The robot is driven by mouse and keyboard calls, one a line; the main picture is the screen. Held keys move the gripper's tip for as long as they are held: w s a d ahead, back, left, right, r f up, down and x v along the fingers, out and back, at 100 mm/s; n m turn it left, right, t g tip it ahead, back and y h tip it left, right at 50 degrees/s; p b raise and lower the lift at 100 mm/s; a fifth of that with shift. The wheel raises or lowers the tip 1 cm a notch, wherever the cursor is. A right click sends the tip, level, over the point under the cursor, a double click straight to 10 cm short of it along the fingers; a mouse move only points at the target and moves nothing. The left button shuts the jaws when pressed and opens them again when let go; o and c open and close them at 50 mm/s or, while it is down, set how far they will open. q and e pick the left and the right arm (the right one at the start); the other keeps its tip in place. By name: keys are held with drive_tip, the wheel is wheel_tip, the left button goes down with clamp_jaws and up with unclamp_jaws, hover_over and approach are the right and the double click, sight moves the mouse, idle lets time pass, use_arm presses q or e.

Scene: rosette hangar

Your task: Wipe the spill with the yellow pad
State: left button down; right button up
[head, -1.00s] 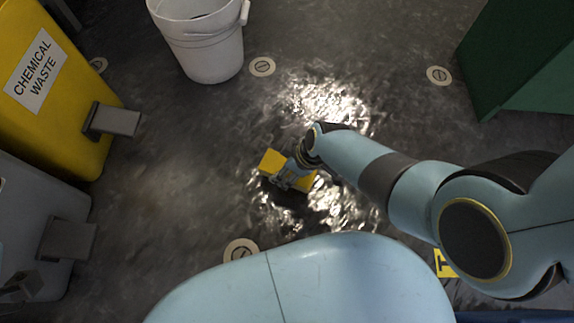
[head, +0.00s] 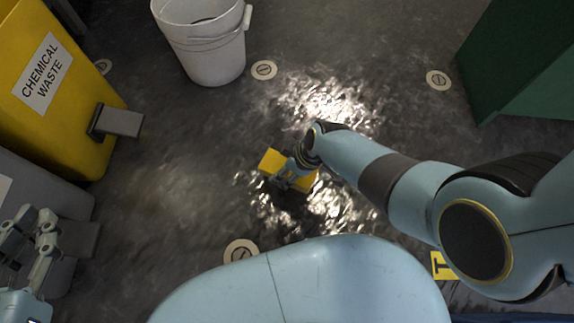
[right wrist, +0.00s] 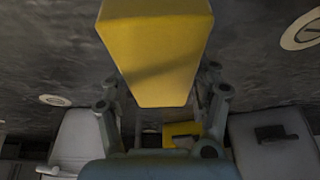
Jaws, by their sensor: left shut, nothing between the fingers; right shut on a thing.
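The yellow pad (head: 271,160) is at the floor in the middle of the head view. My right gripper (head: 288,180) is shut on it, and the pad also fills the upper middle of the right wrist view (right wrist: 155,55) between the fingers. Bright, wet-looking glare, apparently the spill (head: 322,205), lies around the pad, with more beyond it. My arm hides part of this patch. I cannot tell whether the pad presses on the floor. My left gripper (head: 37,222) is at the far left, shut and empty, in front of a grey bin and far from the pad.
A white bucket (head: 205,45) stands at the top. A yellow chemical waste bin (head: 75,110) and a grey bin (head: 70,195) with pedals line the left. A green cabinet (head: 520,70) is at upper right. Floor between the bins and pad is clear.

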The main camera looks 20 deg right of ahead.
drive_tip(key=shift+r+p, duration=0.3)
drive_tip(key=shift+r, duration=0.2)
drive_tip(key=shift+r+p, duration=0.45)
drive_tip(key=shift+r, duration=0.15)
use_arm(q)
drive_tip(key=s+f+g, duration=0.1)
drive_tip(key=s+f, duration=0.1)
drive_tip(key=s+f+g, duration=0.2)
drive_tip(key=shift+a+g, duration=0.2)
drive_tip(key=shift+g, duration=0.1)
drive_tip(key=shift+s, duration=0.1)
use_arm(e)
drive_tip(key=shift+s, duration=0.1)
